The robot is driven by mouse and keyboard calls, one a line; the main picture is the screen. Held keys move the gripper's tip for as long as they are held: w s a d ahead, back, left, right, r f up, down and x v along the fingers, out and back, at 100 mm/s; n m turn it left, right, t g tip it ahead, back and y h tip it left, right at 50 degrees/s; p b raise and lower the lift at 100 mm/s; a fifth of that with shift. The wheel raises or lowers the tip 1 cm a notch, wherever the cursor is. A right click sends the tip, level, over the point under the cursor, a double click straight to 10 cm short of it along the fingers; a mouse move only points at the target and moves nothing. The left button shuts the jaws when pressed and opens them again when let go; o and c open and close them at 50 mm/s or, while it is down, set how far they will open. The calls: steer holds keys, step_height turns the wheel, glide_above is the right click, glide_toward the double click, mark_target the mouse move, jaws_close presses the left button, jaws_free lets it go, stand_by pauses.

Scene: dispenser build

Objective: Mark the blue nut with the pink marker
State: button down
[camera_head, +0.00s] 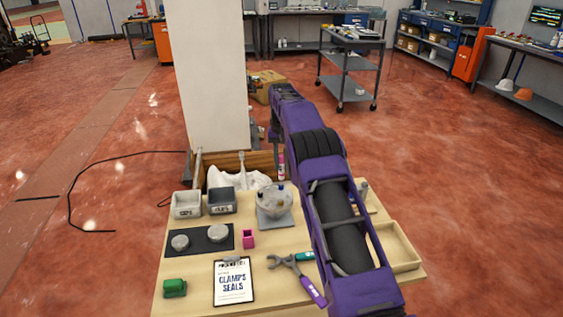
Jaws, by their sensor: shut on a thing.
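My purple arm reaches forward over the table, and my gripper (281,150) is small and partly hidden at its far end. The marker is above and behind a clear round dish (273,197) on a grey plate. Small parts are in or on the dish, too small to tell apart. I cannot make out the blue nut for certain; a dark bluish spot shows at the dish. A pink square cup (249,239) stands empty-looking in front of the dish.
On the wooden table are two bins (186,204), a dark mat (215,231) with two round grey pieces, a green block (175,288), a clipboard (233,281), a wrench (287,263) and a purple-handled tool (312,291). A wooden tray (405,245) lies right, partly behind my arm. A white column (213,75) rises behind.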

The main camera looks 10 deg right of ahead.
steer(key=shift+f, duration=0.75)
stand_by(0.5)
steer(key=shift+s+a+f+b, duration=0.25)
steer(key=shift+s+a+b, duration=0.35)
steer(key=shift+b, duration=0.45)
stand_by(0.9)
steer(key=shift+s+a+r, duration=0.25)
steer(key=shift+a, duration=0.05)
steer(key=shift+f+b, duration=0.5)
steer(key=shift+f, duration=0.3)
stand_by(0.8)
stand_by(0.3)
step_height(320, 180, up, 6)
steer(key=p, duration=0.3)
stand_by(0.7)
stand_by(0.3)
